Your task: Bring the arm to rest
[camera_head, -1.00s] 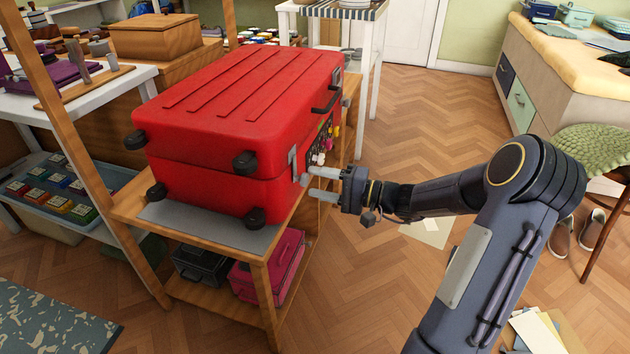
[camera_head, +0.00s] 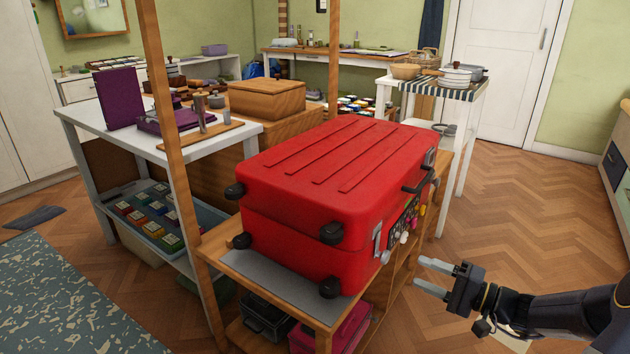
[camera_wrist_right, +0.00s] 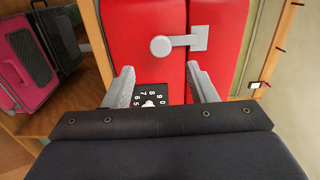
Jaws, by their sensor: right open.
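My right gripper (camera_head: 421,274) is at the right of the head view, with its two pale fingers apart and empty. It points left at the front side of the red suitcase (camera_head: 325,185) and stands clear of it. The suitcase lies closed on a wooden rack (camera_head: 293,307). In the right wrist view, the open fingers (camera_wrist_right: 160,74) frame the suitcase's red side, with a metal latch (camera_wrist_right: 180,42) ahead and a black number panel (camera_wrist_right: 150,96) between the fingers, partly hidden. My left gripper is not in view.
Dark and pink cases (camera_head: 334,335) sit on the rack's lower shelf. A white table (camera_head: 88,125) with a purple box is at left. A striped-top table (camera_head: 436,88) stands behind. The wooden floor (camera_head: 500,215) right of the suitcase is clear.

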